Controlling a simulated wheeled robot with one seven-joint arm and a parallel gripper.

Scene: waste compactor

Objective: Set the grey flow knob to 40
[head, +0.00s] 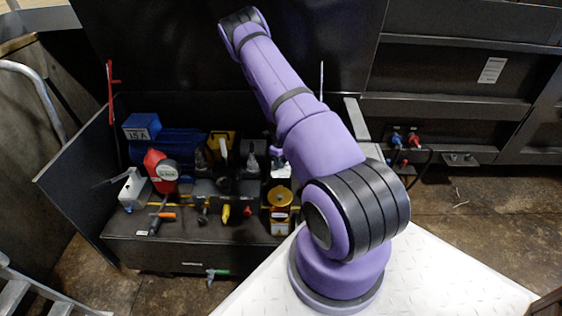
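The hydraulic unit (215,235) of the compactor stands in the left half of the head view, crowded with valves and fittings. I cannot single out the grey flow knob or read any scale; several small dark fittings (199,160) on the unit are too small to tell apart. My purple arm rises from its base at the lower right and reaches up and left across the view, above and in front of the unit's right side. My gripper does not show.
A blue motor (180,146), a red gauge-like part (161,171), an orange-handled lever (163,214), a yellow knob (225,213), a red knob (247,211) and a gold-topped cylinder (280,196) crowd the unit. A dark side panel (75,180) stands at left.

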